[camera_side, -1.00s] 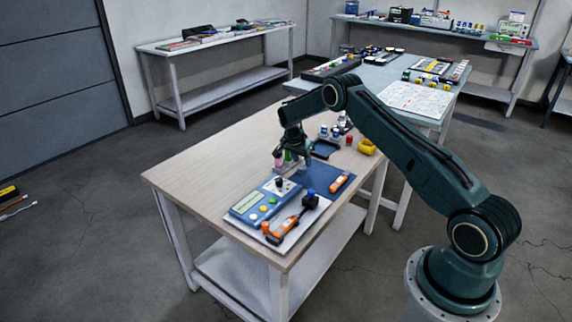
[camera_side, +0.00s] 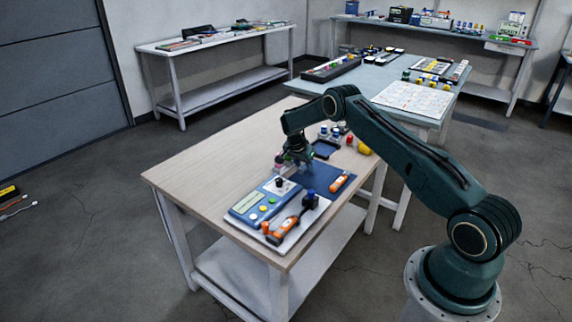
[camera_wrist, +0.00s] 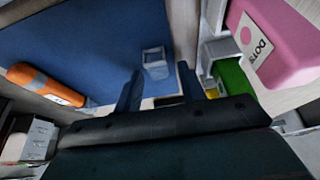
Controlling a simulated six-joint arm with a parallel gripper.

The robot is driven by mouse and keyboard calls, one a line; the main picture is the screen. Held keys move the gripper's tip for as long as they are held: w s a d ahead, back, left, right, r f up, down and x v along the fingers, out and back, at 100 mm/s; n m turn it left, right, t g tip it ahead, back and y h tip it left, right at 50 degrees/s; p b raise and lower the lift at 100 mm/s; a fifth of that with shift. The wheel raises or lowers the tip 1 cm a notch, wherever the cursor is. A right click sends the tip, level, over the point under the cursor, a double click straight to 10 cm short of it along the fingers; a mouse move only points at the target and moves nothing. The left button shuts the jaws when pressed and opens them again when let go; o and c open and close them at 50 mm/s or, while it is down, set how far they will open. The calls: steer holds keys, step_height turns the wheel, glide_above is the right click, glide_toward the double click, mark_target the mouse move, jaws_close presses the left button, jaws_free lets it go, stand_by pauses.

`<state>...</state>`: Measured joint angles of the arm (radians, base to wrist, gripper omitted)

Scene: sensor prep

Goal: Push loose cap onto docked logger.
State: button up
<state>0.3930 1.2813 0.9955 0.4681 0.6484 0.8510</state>
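In the wrist view a small pale, box-like piece (camera_wrist: 155,62), possibly the loose cap, stands on the blue mat (camera_wrist: 80,50), just beyond my fingertips. My gripper (camera_wrist: 160,72) has its fingers apart, with nothing visible between them. In the side view my gripper (camera_side: 294,161) is low at the far-left edge of the mat (camera_side: 318,174) and hides that piece. An orange logger (camera_side: 339,183) lies on the mat; it also shows in the wrist view (camera_wrist: 45,85). Another orange-and-black device (camera_side: 282,231) lies on a white-based blue unit (camera_side: 245,205); which is docked is unclear.
Close to the right finger in the wrist view are a pink block (camera_wrist: 285,40) with a label and a green item (camera_wrist: 233,80). Behind my gripper stand small bottles (camera_side: 335,133) and a yellow item (camera_side: 364,147). The table's left part (camera_side: 210,165) is bare.

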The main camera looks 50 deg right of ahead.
steer(key=c, duration=0.7)
steer(key=shift+r, duration=0.2)
steer(key=shift+r, duration=2.35)
steer(key=shift+a, duration=0.15)
